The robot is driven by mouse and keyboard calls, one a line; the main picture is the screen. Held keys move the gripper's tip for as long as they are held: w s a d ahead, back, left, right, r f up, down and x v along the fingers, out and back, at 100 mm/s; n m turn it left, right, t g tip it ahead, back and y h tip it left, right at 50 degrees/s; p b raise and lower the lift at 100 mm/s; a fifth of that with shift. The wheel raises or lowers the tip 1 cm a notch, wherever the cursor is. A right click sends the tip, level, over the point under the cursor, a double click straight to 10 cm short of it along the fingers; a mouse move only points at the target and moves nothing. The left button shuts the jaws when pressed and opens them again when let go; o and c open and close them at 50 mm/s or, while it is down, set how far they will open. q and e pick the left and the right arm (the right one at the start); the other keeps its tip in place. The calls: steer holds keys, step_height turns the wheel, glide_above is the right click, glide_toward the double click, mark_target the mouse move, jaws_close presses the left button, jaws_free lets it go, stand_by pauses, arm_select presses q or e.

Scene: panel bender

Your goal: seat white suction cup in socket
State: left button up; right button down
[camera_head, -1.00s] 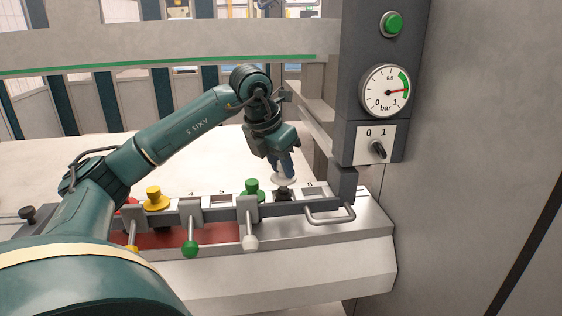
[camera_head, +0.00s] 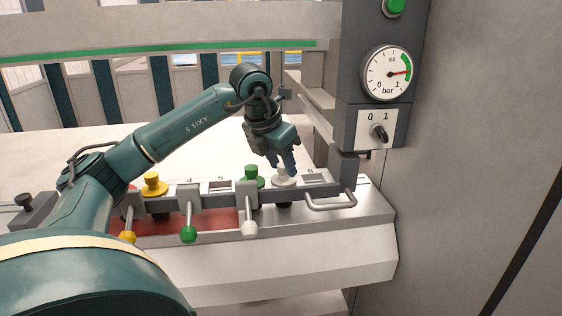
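The white suction cup (camera_head: 284,179) stands upright at the socket position right of the green cup (camera_head: 252,176) on the grey rail. It covers the socket top, so whether it is fully seated cannot be seen. My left gripper (camera_head: 282,164) points down just above and around the cup's upper part. Whether a finger still touches the cup is unclear. My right gripper is not in view.
A yellow cup (camera_head: 154,185) sits farther left on the rail. Levers with green (camera_head: 188,235), white (camera_head: 249,229) and yellow knobs hang in front. A metal handle (camera_head: 331,199) and the dark column with pressure gauge (camera_head: 387,73) stand close on the right.

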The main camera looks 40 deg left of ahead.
arm_select(q)
steer(key=shift+o, duration=1.3)
steer(key=shift+r, duration=0.1)
steer(key=p+v, duration=0.1)
steer(key=v, duration=1.2)
